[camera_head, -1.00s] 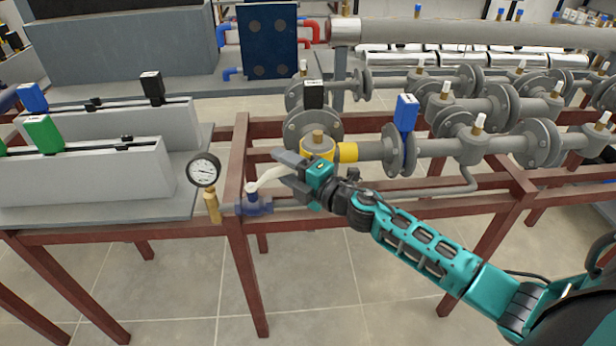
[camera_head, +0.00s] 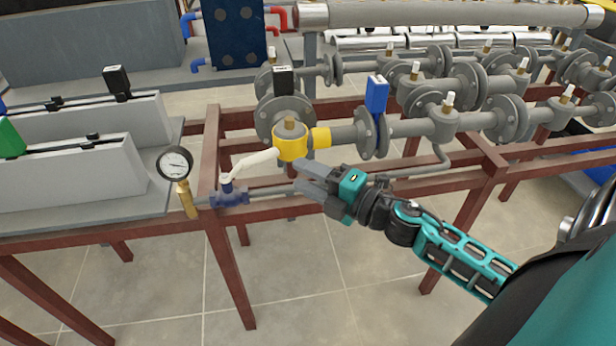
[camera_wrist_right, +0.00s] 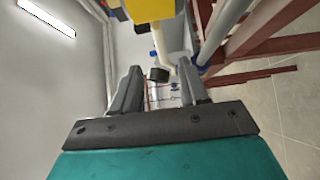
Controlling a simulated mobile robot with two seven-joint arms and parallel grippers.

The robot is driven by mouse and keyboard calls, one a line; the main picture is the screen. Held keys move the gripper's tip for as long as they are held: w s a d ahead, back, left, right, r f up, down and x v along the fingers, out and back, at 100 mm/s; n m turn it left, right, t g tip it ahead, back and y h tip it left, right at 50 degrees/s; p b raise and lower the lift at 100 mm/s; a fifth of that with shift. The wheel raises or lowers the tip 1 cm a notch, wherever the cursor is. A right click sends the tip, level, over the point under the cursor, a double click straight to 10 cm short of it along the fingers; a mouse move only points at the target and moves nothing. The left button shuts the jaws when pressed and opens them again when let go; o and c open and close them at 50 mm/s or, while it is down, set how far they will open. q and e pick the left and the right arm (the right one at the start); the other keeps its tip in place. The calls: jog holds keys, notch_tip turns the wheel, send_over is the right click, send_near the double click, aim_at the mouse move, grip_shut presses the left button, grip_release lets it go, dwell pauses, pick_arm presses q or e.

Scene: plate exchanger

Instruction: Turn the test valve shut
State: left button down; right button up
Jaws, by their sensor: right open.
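The test valve has a blue body (camera_head: 230,194) on a thin pipe beside the pressure gauge. Its white lever handle (camera_head: 252,161) slants up and right from the body towards the yellow valve. My right gripper (camera_head: 299,176) is open and empty, to the right of and a little below the lever's free end, apart from it in the head view. In the right wrist view, the white lever (camera_wrist_right: 161,48) shows beyond my two open fingers (camera_wrist_right: 160,90). My left gripper is not in view.
A pressure gauge (camera_head: 175,163) stands left of the valve. A yellow valve body (camera_head: 291,141) and grey flanged pipes with a blue tag (camera_head: 377,94) lie just behind my gripper. Red-brown frame beams (camera_head: 232,262) run below. Open floor shows in front.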

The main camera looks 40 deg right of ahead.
jog(key=shift+s+a+f, duration=0.1)
jog(key=shift+a+f, duration=0.05)
jog(key=shift+c, duration=0.8)
jog(key=s+a+h, duration=0.1)
jog(key=s+a+f+m+b, duration=0.1)
jog(key=shift+s+a+f+t+h, duration=0.1)
jog(key=shift+s+a+t+h, duration=0.2)
jog(key=shift+t+h, duration=0.1)
jog(key=shift+c, duration=1.4)
jog(key=s+m+h, duration=0.1)
jog(key=s+a+m+h+b, duration=0.1)
jog(key=s+h, duration=0.1)
jog(key=s+r+m+h, duration=0.1)
jog(key=shift+s+a+t, duration=0.3)
jog(key=shift+a, duration=0.05)
grip_shut()
jog(key=h+p, duration=0.1)
jog(key=p, duration=0.1)
send_near(265, 160)
jog(key=shift+m, duration=0.3)
jog(key=w, duration=0.6)
jog(key=shift+w+f, duration=0.1)
jog(key=shift+w, duration=0.3)
jog(key=shift+w, duration=0.1)
